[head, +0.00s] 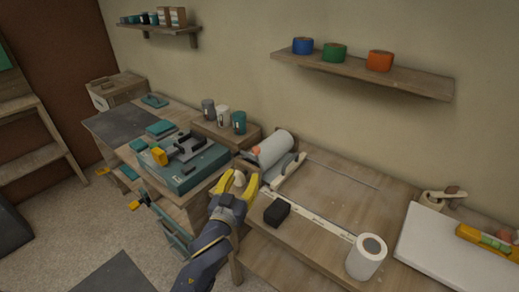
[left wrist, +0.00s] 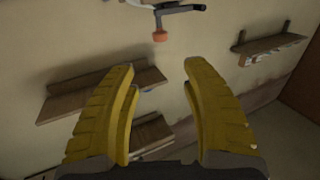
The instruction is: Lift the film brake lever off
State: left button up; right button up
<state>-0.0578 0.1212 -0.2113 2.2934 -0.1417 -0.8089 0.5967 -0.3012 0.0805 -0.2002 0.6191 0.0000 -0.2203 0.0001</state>
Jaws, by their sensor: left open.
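My left gripper (head: 240,178) has yellow fingers spread open, at the left edge of the wooden bench, just in front of the film roll. In the left wrist view the open fingers (left wrist: 159,66) have nothing between them. A white film roll (head: 277,146) lies in a holder at the bench's back left. A small orange-red knob (head: 256,150) shows at its left end, apparently the brake lever's. In the left wrist view, the orange knob (left wrist: 160,36) hangs from a thin dark and pale bar (left wrist: 172,8), beyond the fingertips. Most of the lever is hidden. My right gripper is not in view.
A black block (head: 277,212), a long white strip (head: 310,217) and a white upright roll (head: 366,257) are on the bench. A teal machine (head: 180,165) stands left of my gripper. A pale board (head: 455,250) lies at right. The bench middle is mostly clear.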

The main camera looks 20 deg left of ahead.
aim_at(255, 151)
pick_arm(q)
jog(key=w, duration=1.5)
jog(key=shift+w+a, duration=0.1)
jog(key=shift+w, duration=0.2)
jog(key=shift+c, duration=0.3)
